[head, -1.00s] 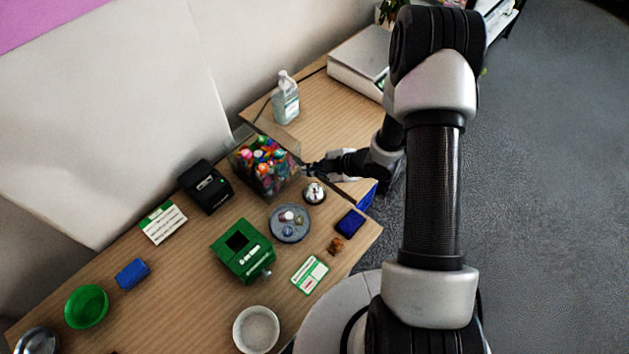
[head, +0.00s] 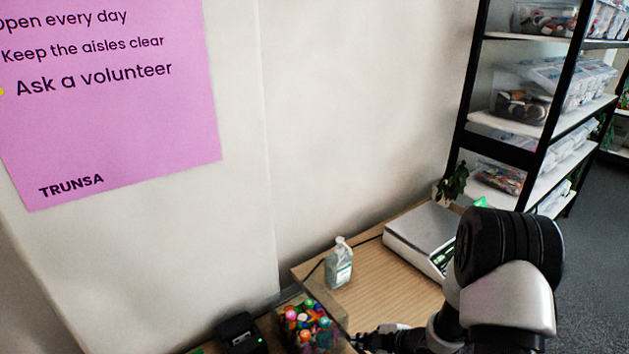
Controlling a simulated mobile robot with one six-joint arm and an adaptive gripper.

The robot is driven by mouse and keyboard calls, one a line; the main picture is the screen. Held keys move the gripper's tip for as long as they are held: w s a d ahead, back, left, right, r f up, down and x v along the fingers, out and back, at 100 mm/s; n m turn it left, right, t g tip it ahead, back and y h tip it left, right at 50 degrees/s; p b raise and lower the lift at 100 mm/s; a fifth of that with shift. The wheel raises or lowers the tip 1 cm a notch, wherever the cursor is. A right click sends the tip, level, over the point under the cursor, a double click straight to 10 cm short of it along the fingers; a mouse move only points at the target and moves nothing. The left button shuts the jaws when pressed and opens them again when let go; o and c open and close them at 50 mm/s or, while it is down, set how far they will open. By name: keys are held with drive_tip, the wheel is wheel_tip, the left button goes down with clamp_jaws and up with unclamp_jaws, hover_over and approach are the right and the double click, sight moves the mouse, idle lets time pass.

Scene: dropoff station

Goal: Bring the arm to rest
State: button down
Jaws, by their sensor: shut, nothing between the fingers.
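My arm rises at the lower right of the head view. My gripper (head: 358,341) shows small and dark at the bottom edge, partly cut off by the frame. It is shut, with nothing seen in it. Its tip is just right of a clear bin of colourful items (head: 311,328).
A pump bottle (head: 339,263) and a white scale-like device (head: 424,238) stand on the wooden table (head: 385,278). A black device (head: 238,333) is left of the bin. A plant (head: 452,183) and a black shelf with clear boxes (head: 545,90) are behind. Grey floor shows at right.

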drive_tip(key=s+d+r+m+h, duration=0.1)
drive_tip(key=d+r+m+h, duration=0.3)
drive_tip(key=r, duration=0.7)
drive_tip(key=s+d+r+m+h, duration=0.2)
drive_tip(key=d+r+m+h, duration=0.15)
drive_tip(key=r, duration=0.85)
drive_tip(key=s+a+r+m, duration=0.2)
drive_tip(key=s+m, duration=0.1)
drive_tip(key=s, duration=0.5)
drive_tip(key=s+a+r+m+g+y, duration=0.1)
drive_tip(key=s+a+r+m, duration=0.2)
drive_tip(key=s, duration=0.5)
drive_tip(key=s+a+r+m, duration=0.3)
drive_tip(key=s+m, duration=0.1)
drive_tip(key=s, duration=0.5)
drive_tip(key=shift+r+g+y+b, duration=0.2)
drive_tip(key=shift+g+y+b, duration=0.15)
drive_tip(key=shift+g+b, duration=0.05)
